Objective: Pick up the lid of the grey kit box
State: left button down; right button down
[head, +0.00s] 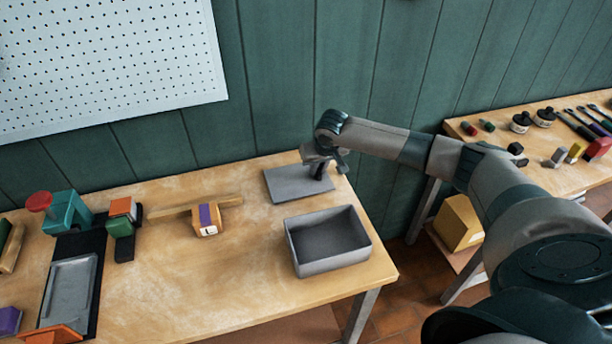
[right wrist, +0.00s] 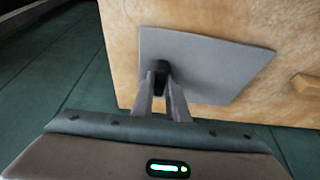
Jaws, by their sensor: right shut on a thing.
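The grey kit box (head: 328,262) stands open and empty near the right front corner of the wooden table. Its flat grey lid (head: 288,186) lies behind the box, on or just above the table; I cannot tell which. The lid also shows in the right wrist view (right wrist: 215,68). My right gripper (head: 322,168) reaches down over the lid's right part. In the right wrist view its fingers (right wrist: 161,88) are shut on the lid's dark knob (right wrist: 160,70). My left gripper is in neither view.
A block with a purple stripe (head: 207,220) and a wooden strip (head: 170,209) lie left of the lid. A dark mat with a grey tray (head: 70,290) is farther left. A second table with tools (head: 545,160) stands right, with a yellow box (head: 458,222) below. The table's front middle is clear.

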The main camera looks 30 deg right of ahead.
jog(key=shift+r+b, duration=0.5)
jog(key=shift+r, duration=0.35)
jog(key=shift+s+d+r+b, duration=0.15)
jog(key=shift+r+b, duration=0.45)
jog(key=shift+r, duration=0.65)
jog(key=s+d+r+b, duration=0.3)
jog(key=s+d+r, duration=0.4)
jog(key=s, duration=0.1)
jog(key=shift+d, duration=0.35)
jog(key=shift+s+a+f, duration=0.1)
